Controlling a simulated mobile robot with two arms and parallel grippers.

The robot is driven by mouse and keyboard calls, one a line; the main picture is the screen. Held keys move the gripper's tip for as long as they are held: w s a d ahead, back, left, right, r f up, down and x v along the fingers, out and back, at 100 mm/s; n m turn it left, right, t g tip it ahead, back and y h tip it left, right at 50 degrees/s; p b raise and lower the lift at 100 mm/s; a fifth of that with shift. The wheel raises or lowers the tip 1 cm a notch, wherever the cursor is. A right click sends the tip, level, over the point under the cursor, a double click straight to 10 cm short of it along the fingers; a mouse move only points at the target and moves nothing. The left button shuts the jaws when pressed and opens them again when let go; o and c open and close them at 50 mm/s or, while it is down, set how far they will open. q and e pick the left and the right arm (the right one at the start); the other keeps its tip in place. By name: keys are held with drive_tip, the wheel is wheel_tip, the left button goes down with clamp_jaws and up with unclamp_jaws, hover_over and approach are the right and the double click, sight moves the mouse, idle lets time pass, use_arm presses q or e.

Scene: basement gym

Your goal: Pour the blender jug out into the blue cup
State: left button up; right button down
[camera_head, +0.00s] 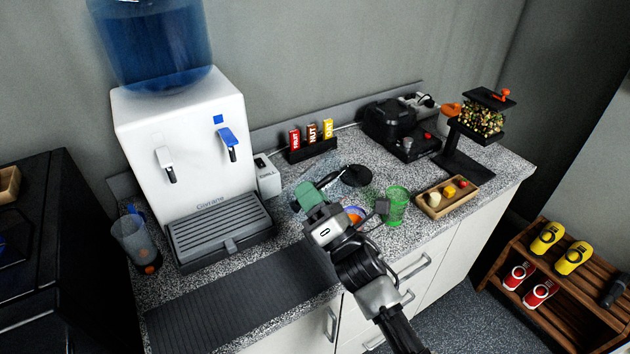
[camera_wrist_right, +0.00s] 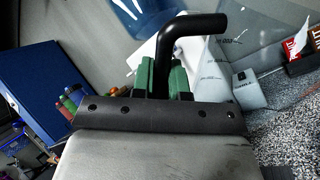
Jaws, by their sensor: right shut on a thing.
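My right gripper (camera_head: 318,200) is over the middle of the counter, its green-padded fingers shut on the black bent handle (camera_wrist_right: 190,28) of the blender jug, seen in the right wrist view. The jug's clear body is very faint in the head view, around the fingertips, so its tilt and contents cannot be told. A blue-rimmed round thing with orange inside (camera_head: 355,214), likely the blue cup, is just right of the gripper and partly hidden by it. A clear green cup (camera_head: 396,206) stands further right. My left gripper is not in view.
A white water dispenser (camera_head: 185,140) stands left, with a clear tumbler (camera_head: 133,243) beside it. A dark round piece (camera_head: 356,175) lies behind the gripper. A wooden tray (camera_head: 447,197), black machine (camera_head: 400,125) and snack box (camera_head: 312,150) stand around. The dark mat (camera_head: 240,305) is bare.

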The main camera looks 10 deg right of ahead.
drive_tip(key=shift+a+r+n+g+y+p, duration=0.15)
drive_tip(key=shift+n+g+p, duration=0.15)
drive_tip(key=shift+n+p, duration=0.15)
drive_tip(key=shift+a+r+n+g+y+p, duration=0.15)
drive_tip(key=shift+n+g+p, duration=0.2)
drive_tip(key=shift+n, duration=0.2)
drive_tip(key=n+g+p, duration=0.1)
drive_tip(key=f+n+g+y, duration=0.1)
drive_tip(key=n, duration=0.1)
drive_tip(key=shift+p, duration=0.35)
drive_tip(key=shift+d+f+n+g+h+p, duration=0.3)
drive_tip(key=shift+f+n+g+p, duration=0.5)
drive_tip(key=shift+n, duration=0.3)
drive_tip(key=shift+d+f+n+g+h+p, duration=0.15)
drive_tip(key=shift+d+f+n+g+p, duration=0.3)
drive_tip(key=shift+f+n, duration=0.6)
drive_tip(key=shift+d+f+n+g+h+p, duration=0.25)
drive_tip(key=shift+f+n+g+p, duration=0.5)
drive_tip(key=shift+n, duration=0.4)
